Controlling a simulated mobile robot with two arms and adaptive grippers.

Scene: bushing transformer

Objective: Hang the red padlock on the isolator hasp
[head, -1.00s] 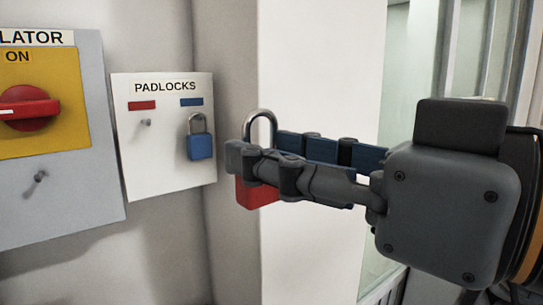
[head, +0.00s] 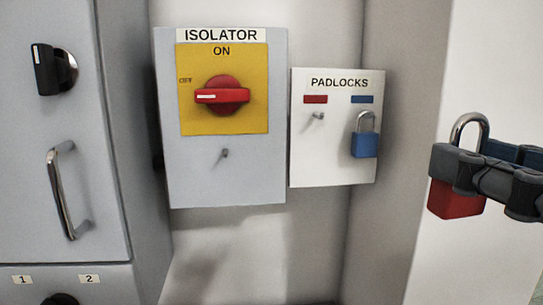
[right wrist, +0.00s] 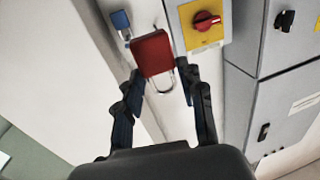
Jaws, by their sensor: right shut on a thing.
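The red padlock (head: 456,199) is in my right gripper (head: 445,165) at the right of the head view, shackle up, body below the fingers. In the right wrist view the padlock (right wrist: 152,54) sits between the fingertips of my right gripper (right wrist: 160,80). The isolator box (head: 190,170) is grey with a yellow plate and a red rotary handle (head: 222,95) under the word ON. A small metal peg, the hasp (head: 224,153), sticks out below the plate with nothing on it. The padlock is apart from it, to the right. My left gripper is not in view.
The white PADLOCKS board (head: 332,160) stands right of the isolator. Its peg under the red label (head: 318,116) is empty; a blue padlock (head: 365,144) hangs under the blue label. A grey cabinet with a handle (head: 62,190) stands at the left.

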